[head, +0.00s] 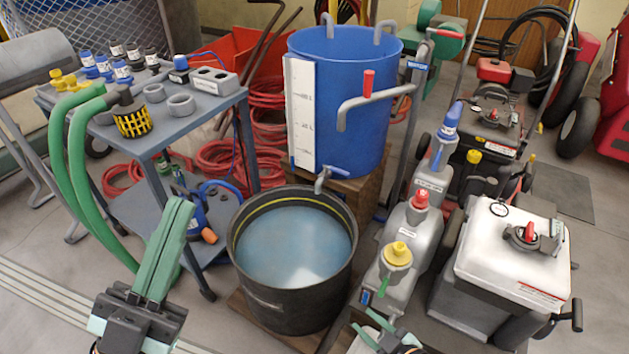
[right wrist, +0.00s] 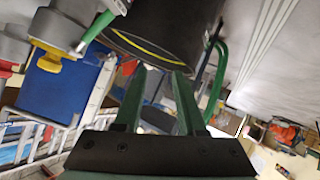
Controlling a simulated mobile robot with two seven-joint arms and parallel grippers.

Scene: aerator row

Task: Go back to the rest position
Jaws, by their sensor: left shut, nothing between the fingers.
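My left gripper (head: 178,205) is at the lower left of the head view, pointing up with its green fingers together and nothing between them. It is in front of the grey cart and left of the black tub (head: 262,308), apart from the tub as far as I can see. My right gripper (head: 370,328) is at the bottom edge of the head view, just below the grey container with the yellow cap (head: 398,254). In the right wrist view, the right gripper's green fingers (right wrist: 161,74) stand apart with nothing held between them.
The black tub holds cloudy bluish water. A blue barrel (head: 352,120) with a spout stands behind it. A grey cart (head: 215,108) with bottles and green hoses is at left. A white-topped container (head: 500,255) is at right. Open floor (head: 60,275) lies at lower left.

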